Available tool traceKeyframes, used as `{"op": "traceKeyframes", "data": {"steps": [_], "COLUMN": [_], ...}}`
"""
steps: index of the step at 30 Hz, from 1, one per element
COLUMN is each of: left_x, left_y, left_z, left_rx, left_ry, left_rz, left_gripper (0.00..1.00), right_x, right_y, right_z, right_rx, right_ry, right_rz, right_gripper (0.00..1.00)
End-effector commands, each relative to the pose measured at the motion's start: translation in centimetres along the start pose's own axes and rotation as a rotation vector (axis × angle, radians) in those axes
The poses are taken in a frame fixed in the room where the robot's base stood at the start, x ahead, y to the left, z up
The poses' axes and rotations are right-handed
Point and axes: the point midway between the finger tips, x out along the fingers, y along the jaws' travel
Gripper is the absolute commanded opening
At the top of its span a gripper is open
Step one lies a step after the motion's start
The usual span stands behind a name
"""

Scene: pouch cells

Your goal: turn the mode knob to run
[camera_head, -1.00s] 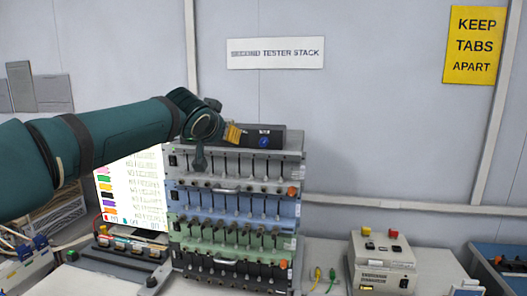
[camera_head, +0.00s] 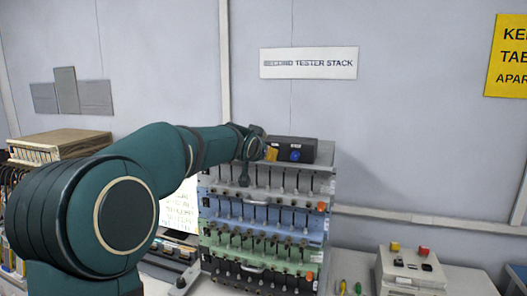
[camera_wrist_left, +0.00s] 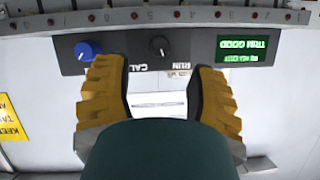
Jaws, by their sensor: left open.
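A dark control box (camera_head: 312,147) sits on top of the tester stack, and its front shows in the left wrist view (camera_wrist_left: 203,48). On it are a black mode knob (camera_wrist_left: 159,46) with CAL and RUN printed beside it, a blue knob (camera_wrist_left: 87,50) and a lit green display (camera_wrist_left: 247,50) reading TRIM GOOD. I cannot tell which label the mode knob points to. My left gripper (camera_head: 271,153), also in the wrist view (camera_wrist_left: 159,88), is open and empty. Its two yellow fingers are apart, with the mode knob between their lines, a little beyond the tips.
The tester stack (camera_head: 230,210) has several grey, blue and green tiers. A small box with yellow and red buttons (camera_head: 408,270) stands at the right. A bright screen (camera_head: 181,210) is partly behind my arm. A yellow sign (camera_head: 508,55) hangs on the wall.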

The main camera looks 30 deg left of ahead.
Motion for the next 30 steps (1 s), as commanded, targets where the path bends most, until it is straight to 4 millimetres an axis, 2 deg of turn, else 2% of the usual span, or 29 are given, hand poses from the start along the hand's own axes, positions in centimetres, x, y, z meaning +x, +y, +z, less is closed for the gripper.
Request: {"op": "traceKeyframes", "data": {"steps": [15, 21, 29, 30], "left_x": [4.9, 5.8, 5.8, 5.8], "left_y": [-0.1, 0.0, 0.0, 0.0], "left_z": [-0.1, 0.0, 0.0, 0.0], "left_rx": [0.0, 0.0, -0.001, -0.001], "left_ry": [0.0, 0.001, 0.001, 0.001], "left_rz": [-0.002, 0.0, 0.0, 0.001], "left_gripper": [0.57, 0.57, 0.57, 0.59], "right_x": [-1.1, -1.2, -1.2, -1.2], "right_y": [-0.4, -0.5, -0.5, -0.5], "right_z": [-0.6, -0.6, -0.6, -0.6], "right_rx": [0.003, 0.004, 0.003, 0.004], "right_ry": [0.012, 0.013, 0.013, 0.013], "right_rz": [0.001, 0.001, 0.001, 0.001], "right_gripper": [0.0, 0.0, 0.0, 0.0]}}
